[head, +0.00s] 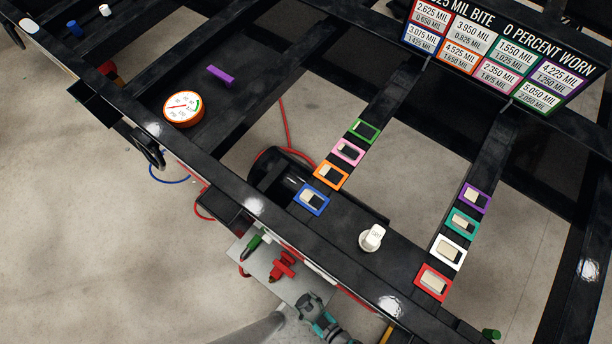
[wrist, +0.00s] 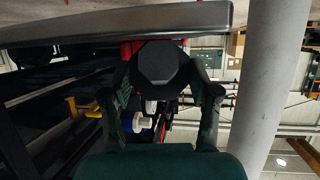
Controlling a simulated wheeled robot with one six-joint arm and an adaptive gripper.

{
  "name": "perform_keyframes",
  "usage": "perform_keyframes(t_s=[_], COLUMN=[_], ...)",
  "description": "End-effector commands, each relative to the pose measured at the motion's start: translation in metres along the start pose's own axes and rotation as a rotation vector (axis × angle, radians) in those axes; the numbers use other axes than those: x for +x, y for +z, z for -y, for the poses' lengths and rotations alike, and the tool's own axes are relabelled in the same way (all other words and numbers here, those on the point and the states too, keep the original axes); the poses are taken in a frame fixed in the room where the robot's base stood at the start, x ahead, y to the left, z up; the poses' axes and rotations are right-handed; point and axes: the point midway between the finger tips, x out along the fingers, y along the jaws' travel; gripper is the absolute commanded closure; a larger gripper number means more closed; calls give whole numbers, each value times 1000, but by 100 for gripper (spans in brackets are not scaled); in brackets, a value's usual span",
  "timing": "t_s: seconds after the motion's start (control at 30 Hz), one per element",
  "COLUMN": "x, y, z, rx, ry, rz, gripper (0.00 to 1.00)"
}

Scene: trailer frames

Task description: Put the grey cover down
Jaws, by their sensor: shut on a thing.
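The grey cover (wrist: 164,62), a dark many-sided piece, sits between the two fingers of my gripper (wrist: 160,68) in the wrist view. Both fingers close on its sides, so the gripper is shut on it. A red part (wrist: 128,48) shows just behind the cover; whether they touch cannot be told. In the head view my arm is at the bottom, beside the trailer's front edge, and the fingers and cover cannot be made out there. A red coupling (head: 283,266) and a green one (head: 254,243) stand on a grey plate (head: 262,268) just beyond the arm.
The black trailer frame (head: 345,232) runs diagonally past the arm. On it are coloured framed pads, a white knob (head: 371,238) and a round orange gauge (head: 184,108). A grey beam (wrist: 110,22) crosses the top of the wrist view. Open concrete floor (head: 110,240) lies at left.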

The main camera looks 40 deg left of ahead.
Motion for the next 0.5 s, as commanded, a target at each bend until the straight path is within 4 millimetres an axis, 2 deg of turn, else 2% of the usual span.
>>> perform_keyframes(t_s=[0.1,0.13,0.2,0.23,0.5], x=[1,1,1,1,1], y=[3,3,2,2,2], z=[0,0,0,0,0], rx=[0,-1,-1,-1,0], ry=[0,0,0,0,0], rz=[0,0,0,0,0], gripper=[74,34,17,14,14])
